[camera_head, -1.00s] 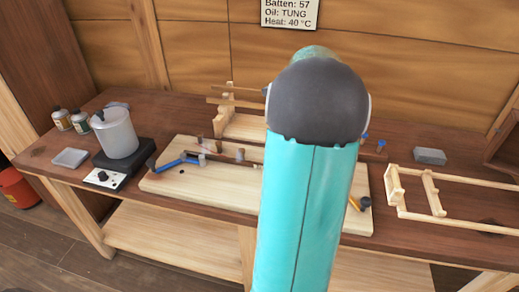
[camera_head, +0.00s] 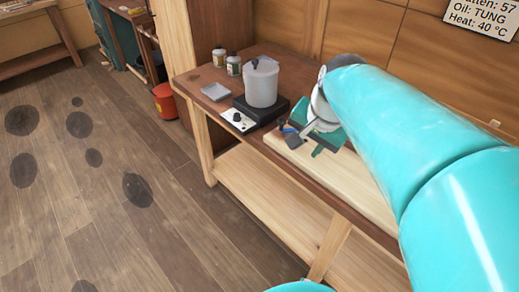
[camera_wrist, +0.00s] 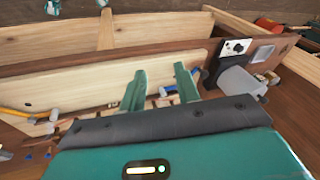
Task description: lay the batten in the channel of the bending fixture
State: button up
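The bending fixture is a pale board (camera_head: 345,178) on the bench, partly hidden by my arm in the head view. In the wrist view the board (camera_wrist: 80,85) shows below my fingers, with small pegs and a blue clamp part (camera_wrist: 168,89) along it. My gripper (camera_head: 312,140) is over the board's left end in the head view. In the wrist view its two green fingers (camera_wrist: 160,85) stand apart with nothing seen between them. I cannot pick out the batten for certain now; the channel is mostly hidden behind my gripper.
A grey pot (camera_head: 262,82) stands on a black hot plate (camera_head: 238,120) just left of the gripper. A grey tray (camera_head: 216,91) and two jars (camera_head: 233,65) sit beyond it. A red bucket (camera_head: 165,101) is on the floor. Open floor (camera_head: 75,215) lies at the left.

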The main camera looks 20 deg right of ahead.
jog(key=s+a+f+n+t, duration=0.1)
jog(key=s+a+n, duration=0.5)
jog(key=a+n, duration=0.4)
jog(key=shift+s+a+n+t, duration=0.2)
jog(key=shift+n+t, duration=0.1)
jog(key=shift+s+d, duration=0.1)
jog(key=shift+d, duration=0.05)
